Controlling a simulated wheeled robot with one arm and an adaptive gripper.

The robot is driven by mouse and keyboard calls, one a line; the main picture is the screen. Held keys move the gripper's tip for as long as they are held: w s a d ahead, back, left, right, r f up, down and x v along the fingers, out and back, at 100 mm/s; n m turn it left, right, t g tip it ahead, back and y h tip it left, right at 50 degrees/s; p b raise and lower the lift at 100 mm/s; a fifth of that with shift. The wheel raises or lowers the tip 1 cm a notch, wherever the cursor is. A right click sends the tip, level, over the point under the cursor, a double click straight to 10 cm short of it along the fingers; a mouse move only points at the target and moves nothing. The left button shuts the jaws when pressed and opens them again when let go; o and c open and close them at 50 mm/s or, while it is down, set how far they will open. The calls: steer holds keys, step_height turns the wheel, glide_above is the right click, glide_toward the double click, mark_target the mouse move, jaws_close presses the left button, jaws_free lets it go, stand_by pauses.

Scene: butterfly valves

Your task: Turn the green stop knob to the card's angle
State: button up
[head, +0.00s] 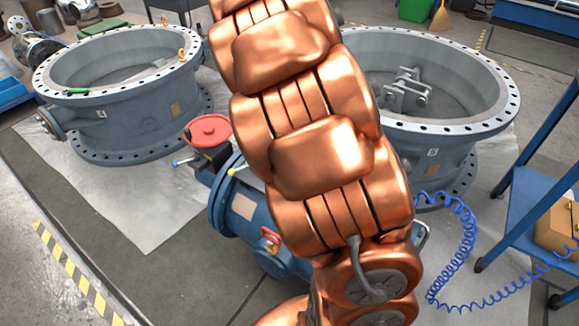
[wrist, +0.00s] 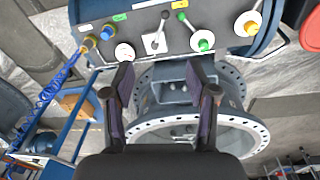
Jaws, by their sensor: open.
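In the wrist view a grey panel (wrist: 175,32) on a blue body carries several controls. A green knob (wrist: 205,42) sits in the middle of a white disc, right of centre. A white square plate (wrist: 152,44), perhaps the card, lies left of it, with a dark lever rising over it; its marking is too small to read. My gripper (wrist: 163,82) is open and empty, its two dark fingers apart and pointing at the panel. The green knob is ahead of the right finger, with a gap in the picture. The head view does not show the knob or gripper; my arm covers that area.
A yellow knob (wrist: 250,25) on a white disc, a green-tipped lever (wrist: 184,18) and a white round dial (wrist: 125,52) crowd the panel. Yellow and blue hose fittings (wrist: 88,42) sit at its left. A red handwheel (head: 208,131) and two large flanged valve bodies (head: 125,95) stand around.

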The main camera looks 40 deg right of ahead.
steer(key=w+d+f+m+b, duration=0.2)
steer(key=w+d+f, duration=0.1)
steer(key=f, duration=0.3)
steer(key=w+d+f+m+b, duration=0.2)
steer(key=w+d+f+b, duration=0.1)
steer(key=w+f, duration=0.2)
steer(key=w+d+f+m+y+b, duration=0.1)
steer(key=w+d+f+m+b, duration=0.1)
steer(key=w+d+f, duration=0.2)
steer(key=shift+w+f+m+t+b, duration=0.15)
steer(key=shift+w+f+m+b, duration=0.05)
steer(key=shift+f, duration=0.7)
steer(key=shift+w+f+m+t+b, duration=0.15)
steer(key=shift+f+m, duration=0.05)
steer(key=shift+f, duration=0.7)
steer(key=shift+f+b, duration=0.3)
steer(key=shift+f, duration=3.65)
steer(key=shift+c, duration=0.2)
jaws_close()
